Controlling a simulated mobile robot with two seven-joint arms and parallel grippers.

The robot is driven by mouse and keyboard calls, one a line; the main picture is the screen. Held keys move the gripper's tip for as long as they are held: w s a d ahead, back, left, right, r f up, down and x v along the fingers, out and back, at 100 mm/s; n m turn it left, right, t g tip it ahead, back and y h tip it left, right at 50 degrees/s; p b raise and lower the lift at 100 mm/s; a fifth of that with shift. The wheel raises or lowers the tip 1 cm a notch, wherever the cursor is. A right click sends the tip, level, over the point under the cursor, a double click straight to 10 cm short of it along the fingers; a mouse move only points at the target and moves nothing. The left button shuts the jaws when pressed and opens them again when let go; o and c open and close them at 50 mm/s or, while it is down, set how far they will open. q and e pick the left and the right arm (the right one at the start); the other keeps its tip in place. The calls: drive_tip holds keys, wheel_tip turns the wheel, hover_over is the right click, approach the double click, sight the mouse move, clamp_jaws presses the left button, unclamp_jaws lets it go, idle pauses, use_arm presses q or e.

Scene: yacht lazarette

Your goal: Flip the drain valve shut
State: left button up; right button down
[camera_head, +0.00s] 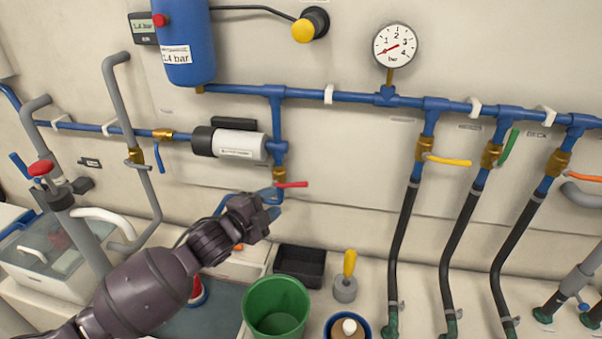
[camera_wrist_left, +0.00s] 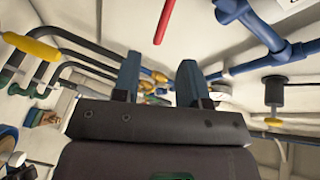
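A red lever (camera_head: 292,184) sits on a brass valve (camera_head: 279,174) on the short vertical blue pipe right of the white pump. It is probably the drain valve, though I can read no label saying so. The lever points right, across the pipe. In the left wrist view the red lever (camera_wrist_left: 164,20) shows above the fingertips, not between them. My left gripper (camera_head: 271,203) is just below the valve and lever. Its two blue fingers (camera_wrist_left: 158,75) are apart with nothing between them. The gripper hides part of the pipe below the valve. My right gripper is not in view.
Valves with yellow (camera_head: 449,161), green (camera_head: 509,145) and orange (camera_head: 584,174) levers stand to the right. A green bucket (camera_head: 276,307), a black tray (camera_head: 300,265) and a yellow-handled tool (camera_head: 348,277) are below. The white pump (camera_head: 238,144) is close above left.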

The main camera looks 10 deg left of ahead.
sight(296, 186)
use_arm(q)
drive_tip(key=shift+m, duration=0.3)
drive_tip(key=x, duration=0.5)
drive_tip(key=p+x, duration=0.1)
drive_tip(key=x, duration=0.2)
drive_tip(key=shift+s+d+r, duration=0.1)
drive_tip(key=shift+s+d, duration=0.05)
drive_tip(key=shift+d, duration=0.15)
drive_tip(key=shift+w+d, duration=0.25)
drive_tip(key=shift+w, duration=0.35)
drive_tip(key=shift+w+d, duration=0.1)
drive_tip(key=shift+w, duration=0.15)
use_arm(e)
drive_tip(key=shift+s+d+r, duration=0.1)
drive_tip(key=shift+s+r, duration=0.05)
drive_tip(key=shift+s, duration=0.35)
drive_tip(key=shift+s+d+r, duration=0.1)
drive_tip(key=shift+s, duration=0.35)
use_arm(q)
clamp_jaws()
